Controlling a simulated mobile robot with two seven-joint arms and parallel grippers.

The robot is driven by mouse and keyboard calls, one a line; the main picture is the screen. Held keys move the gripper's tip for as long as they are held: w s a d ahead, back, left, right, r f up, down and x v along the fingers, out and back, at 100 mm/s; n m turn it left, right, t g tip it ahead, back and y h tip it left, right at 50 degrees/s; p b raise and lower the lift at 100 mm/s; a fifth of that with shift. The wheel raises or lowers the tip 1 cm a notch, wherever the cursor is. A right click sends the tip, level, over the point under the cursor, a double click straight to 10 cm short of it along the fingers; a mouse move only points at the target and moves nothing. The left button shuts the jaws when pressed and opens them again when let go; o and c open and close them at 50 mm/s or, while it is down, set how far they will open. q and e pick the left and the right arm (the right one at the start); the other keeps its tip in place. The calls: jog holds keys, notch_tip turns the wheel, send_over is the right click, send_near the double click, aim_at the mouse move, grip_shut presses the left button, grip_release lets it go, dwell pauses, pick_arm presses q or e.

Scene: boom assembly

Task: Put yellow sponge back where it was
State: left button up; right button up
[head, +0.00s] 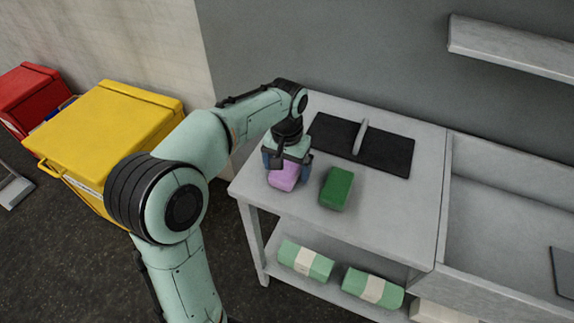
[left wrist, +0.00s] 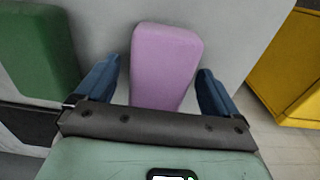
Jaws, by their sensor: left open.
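No yellow sponge shows in either view. A pink-purple sponge (head: 284,179) lies on the grey table (head: 400,220), near its left front corner. It also shows in the left wrist view (left wrist: 165,60), between the two blue fingers. A green sponge (head: 336,188) lies just to its right, and its edge shows in the left wrist view (left wrist: 38,50). My left gripper (head: 287,163) is over the purple sponge with its fingers open on either side of it. In the left wrist view gaps show between the fingers and the sponge. My right gripper is not in view.
A black board with a grey handle (head: 390,150) lies at the table's back. Rolled green towels (head: 305,261) lie on the lower shelf. A sink basin (head: 510,205) adjoins on the right. A yellow bin (head: 105,135) and red bin (head: 35,95) stand left. A wall shelf (head: 510,48) hangs above.

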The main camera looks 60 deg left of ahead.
aim_at(287, 166)
pick_arm(q)
notch_tip(287, 166, up, 12)
jog(key=p, duration=0.3)
jog(key=shift+r, duration=0.2)
dwell(0.5)
